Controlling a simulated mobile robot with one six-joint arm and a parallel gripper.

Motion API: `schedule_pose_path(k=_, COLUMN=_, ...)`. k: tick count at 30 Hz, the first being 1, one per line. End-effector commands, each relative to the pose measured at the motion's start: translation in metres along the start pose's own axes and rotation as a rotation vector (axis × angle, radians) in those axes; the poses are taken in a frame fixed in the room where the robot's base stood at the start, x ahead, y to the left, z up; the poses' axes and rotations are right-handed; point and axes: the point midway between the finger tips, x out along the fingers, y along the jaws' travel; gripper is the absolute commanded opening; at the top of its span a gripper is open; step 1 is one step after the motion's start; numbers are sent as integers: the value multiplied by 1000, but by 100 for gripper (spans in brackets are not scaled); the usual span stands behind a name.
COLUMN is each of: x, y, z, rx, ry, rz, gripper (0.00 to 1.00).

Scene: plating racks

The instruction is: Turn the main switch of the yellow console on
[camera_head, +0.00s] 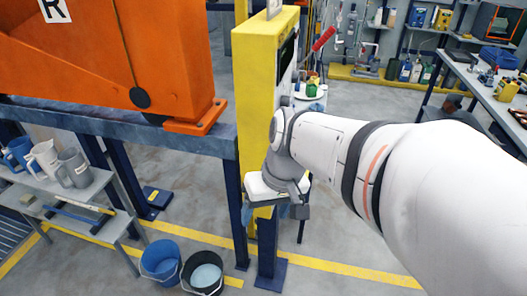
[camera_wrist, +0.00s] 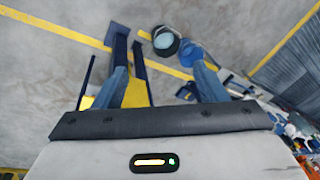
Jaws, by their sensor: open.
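The yellow console (camera_head: 257,100) stands upright in the middle of the head view, with a dark panel on its right-hand face. A lever with a red grip (camera_head: 323,39) sticks out up and to the right from that side. I cannot tell whether it is the main switch. My gripper (camera_head: 277,212) hangs low in front of the console, and my wrist covers part of it. In the wrist view my gripper (camera_wrist: 162,78) has its two blue fingers wide apart, with nothing held. A yellow part of the console (camera_wrist: 137,93) shows beside the left finger.
An orange machine (camera_head: 110,60) on a blue frame stands at left. A blue bucket (camera_head: 161,262) and a black bucket (camera_head: 203,273) are on the floor. A shelf with jugs (camera_head: 73,168) is at far left, and a workbench (camera_head: 485,85) at right. Floor between is open.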

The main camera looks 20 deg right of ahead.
Motion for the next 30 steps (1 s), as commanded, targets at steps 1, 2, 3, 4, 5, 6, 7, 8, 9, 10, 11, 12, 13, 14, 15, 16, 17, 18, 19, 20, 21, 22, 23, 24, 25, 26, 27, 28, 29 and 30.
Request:
schedule_pose_path(k=1, x=28, y=8, z=-7, rx=27, ry=-46, rz=-74, gripper=66)
schedule_pose_path(k=2, x=37, y=10, z=-12, rx=34, ry=-64, rz=-126, gripper=66)
schedule_pose_path(k=3, x=48, y=13, z=-20, rx=43, ry=-81, rz=-198, gripper=66)
schedule_pose_path(k=4, x=55, y=16, z=-26, rx=48, ry=-88, rz=-252, gripper=66)
schedule_pose_path(k=5, x=62, y=19, z=-34, rx=54, ry=-89, rz=-308, gripper=66)
schedule_pose_path(k=6, x=72, y=24, z=-44, rx=60, ry=-83, rz=-384, gripper=66)
schedule_pose_path(k=7, x=78, y=29, z=-52, rx=64, ry=-73, rz=-441, gripper=66)
schedule_pose_path(k=8, x=84, y=34, z=-60, rx=68, ry=-57, rz=-499, gripper=66)
schedule_pose_path(k=9, x=92, y=43, z=-72, rx=73, ry=-26, rz=-573, gripper=66)
schedule_pose_path(k=10, x=98, y=51, z=-81, rx=77, ry=3, rz=-629, gripper=66)
schedule_pose_path(k=11, x=104, y=60, z=-90, rx=81, ry=36, rz=-682, gripper=66)
schedule_pose_path(k=12, x=111, y=74, z=-102, rx=85, ry=91, rz=-750, gripper=66)
schedule_pose_path(k=13, x=116, y=86, z=-111, rx=88, ry=138, rz=-798, gripper=66)
schedule_pose_path(k=14, x=121, y=98, z=-119, rx=90, ry=189, rz=-842, gripper=66)
schedule_pose_path(k=15, x=127, y=116, z=-130, rx=94, ry=262, rz=-894, gripper=66)
schedule_pose_path(k=16, x=131, y=130, z=-137, rx=96, ry=319, rz=-928, gripper=66)
schedule_pose_path(k=17, x=135, y=144, z=-143, rx=97, ry=376, rz=-958, gripper=66)
schedule_pose_path(k=18, x=139, y=163, z=-150, rx=100, ry=454, rz=-989, gripper=66)
schedule_pose_path(k=19, x=142, y=176, z=-154, rx=102, ry=509, rz=-1006, gripper=66)
schedule_pose_path(k=20, x=145, y=190, z=-158, rx=103, ry=563, rz=-1021, gripper=66)
schedule_pose_path(k=21, x=148, y=206, z=-162, rx=104, ry=630, rz=-1034, gripper=66)
schedule_pose_path(k=22, x=149, y=216, z=-164, rx=104, ry=674, rz=-1040, gripper=66)
schedule_pose_path(k=23, x=151, y=226, z=-165, rx=104, ry=714, rz=-1044, gripper=66)
schedule_pose_path(k=24, x=152, y=237, z=-167, rx=104, ry=759, rz=-1047, gripper=66)
schedule_pose_path(k=25, x=153, y=244, z=-168, rx=105, ry=788, rz=-1048, gripper=66)
schedule_pose_path(k=26, x=153, y=249, z=-168, rx=104, ry=811, rz=-1048, gripper=66)
schedule_pose_path(k=27, x=153, y=254, z=-169, rx=103, ry=834, rz=-1049, gripper=66)
schedule_pose_path(k=28, x=154, y=256, z=-170, rx=102, ry=846, rz=-1048, gripper=66)
schedule_pose_path(k=29, x=153, y=257, z=-171, rx=101, ry=855, rz=-1047, gripper=66)
schedule_pose_path(k=30, x=153, y=256, z=-174, rx=100, ry=862, rz=-1047, gripper=66)
